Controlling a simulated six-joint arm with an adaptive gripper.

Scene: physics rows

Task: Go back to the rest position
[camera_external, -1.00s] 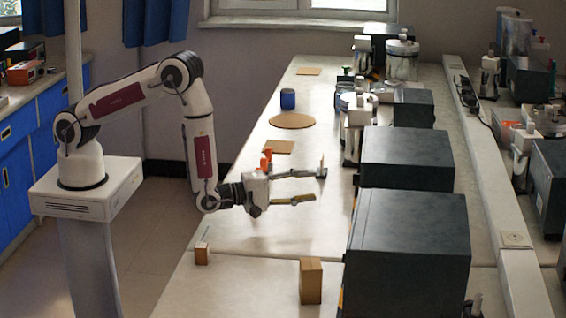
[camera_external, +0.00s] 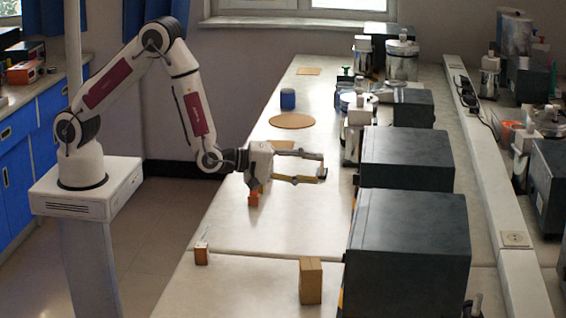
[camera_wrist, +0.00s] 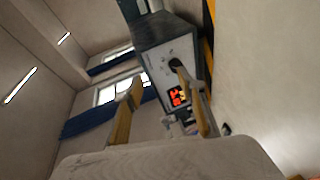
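My gripper (camera_external: 318,167) is over the bench in the external view, to the left of the black instruments. Its two tan fingers reach to the right and stand apart, with nothing between them. In the wrist view my gripper (camera_wrist: 157,80) also shows two separated fingers. My upper links are raised and bent, with the last part roughly level.
Black boxes (camera_external: 408,158) line the right side. A blue can (camera_external: 288,99), a round cork mat (camera_external: 292,121) and a partly hidden square mat (camera_external: 281,145) lie beyond. A small box (camera_external: 201,254) and a taller box (camera_external: 311,281) stand in front. The mid-left bench is clear.

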